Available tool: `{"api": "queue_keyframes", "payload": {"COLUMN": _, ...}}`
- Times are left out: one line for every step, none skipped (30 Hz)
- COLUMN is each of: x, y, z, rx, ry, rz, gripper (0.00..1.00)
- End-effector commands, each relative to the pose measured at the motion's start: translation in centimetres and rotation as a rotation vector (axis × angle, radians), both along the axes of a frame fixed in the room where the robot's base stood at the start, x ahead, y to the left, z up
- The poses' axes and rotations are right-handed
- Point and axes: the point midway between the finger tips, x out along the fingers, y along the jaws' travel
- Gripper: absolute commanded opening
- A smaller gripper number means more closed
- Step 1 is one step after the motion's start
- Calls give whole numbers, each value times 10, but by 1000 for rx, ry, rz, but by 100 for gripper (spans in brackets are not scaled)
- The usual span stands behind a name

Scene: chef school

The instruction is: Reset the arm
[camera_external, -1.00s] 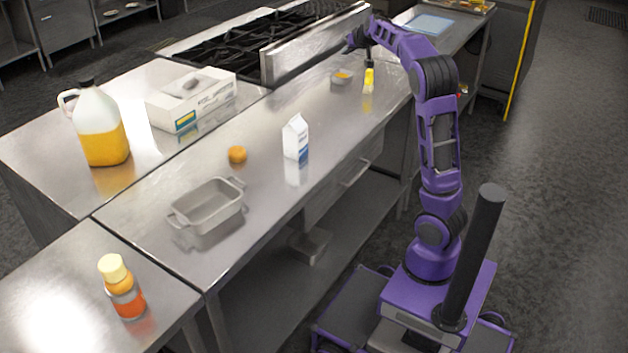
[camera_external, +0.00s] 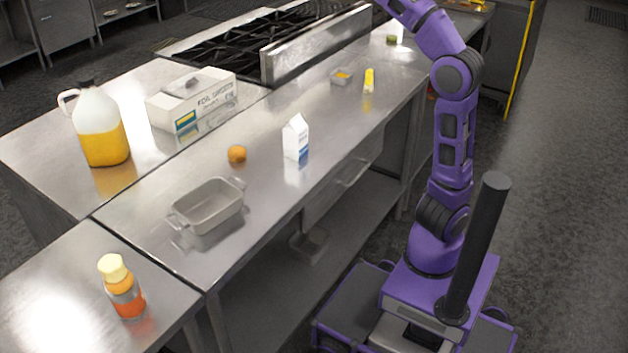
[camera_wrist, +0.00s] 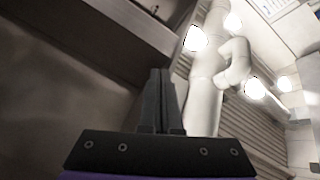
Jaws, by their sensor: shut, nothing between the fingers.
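My purple arm (camera_external: 455,120) rises from my base and reaches up out of the top of the external view, so its end is hidden there. In the wrist view my gripper (camera_wrist: 161,75) has its two dark fingers together with nothing between them. The wrist camera faces upward and shows pale ducts (camera_wrist: 205,85), bright lamps and a dark beam, with no tabletop objects in sight.
The steel counter (camera_external: 150,225) holds a grey pan (camera_external: 208,207), an orange (camera_external: 237,154), a milk carton (camera_external: 296,138), a small bowl (camera_external: 341,76) and a yellow item (camera_external: 369,81). A jug (camera_external: 98,125), a box (camera_external: 192,98) and a bottle (camera_external: 122,287) stand at left.

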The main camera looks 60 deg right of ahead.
Motion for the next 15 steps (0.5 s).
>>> {"api": "queue_keyframes", "payload": {"x": -8, "y": 11, "z": 14, "rx": -16, "ry": -37, "rz": 21, "gripper": 0}}
{"api": "queue_keyframes", "payload": {"x": -13, "y": 16, "z": 21, "rx": -25, "ry": -56, "rz": 30, "gripper": 0}}
{"api": "queue_keyframes", "payload": {"x": -18, "y": 21, "z": 29, "rx": -36, "ry": -79, "rz": 39, "gripper": 0}}
{"api": "queue_keyframes", "payload": {"x": -22, "y": 26, "z": 34, "rx": -43, "ry": -96, "rz": 46, "gripper": 0}}
{"api": "queue_keyframes", "payload": {"x": -26, "y": 28, "z": 39, "rx": -50, "ry": -110, "rz": 52, "gripper": 0}}
{"api": "queue_keyframes", "payload": {"x": -30, "y": 33, "z": 45, "rx": -59, "ry": -131, "rz": 60, "gripper": 0}}
{"api": "queue_keyframes", "payload": {"x": -34, "y": 36, "z": 50, "rx": -64, "ry": -144, "rz": 67, "gripper": 0}}
{"api": "queue_keyframes", "payload": {"x": -37, "y": 39, "z": 53, "rx": -68, "ry": -156, "rz": 72, "gripper": 0}}
{"api": "queue_keyframes", "payload": {"x": -41, "y": 42, "z": 59, "rx": -73, "ry": -173, "rz": 80, "gripper": 0}}
{"api": "queue_keyframes", "payload": {"x": -44, "y": 44, "z": 63, "rx": -78, "ry": -187, "rz": 85, "gripper": 0}}
{"api": "queue_keyframes", "payload": {"x": -47, "y": 46, "z": 66, "rx": -80, "ry": -198, "rz": 91, "gripper": 0}}
{"api": "queue_keyframes", "payload": {"x": -50, "y": 48, "z": 70, "rx": -83, "ry": -213, "rz": 100, "gripper": 0}}
{"api": "queue_keyframes", "payload": {"x": -53, "y": 50, "z": 73, "rx": -85, "ry": -223, "rz": 105, "gripper": 0}}
{"api": "queue_keyframes", "payload": {"x": -55, "y": 51, "z": 76, "rx": -87, "ry": -235, "rz": 113, "gripper": 0}}
{"api": "queue_keyframes", "payload": {"x": -58, "y": 52, "z": 79, "rx": -85, "ry": -248, "rz": 123, "gripper": 0}}
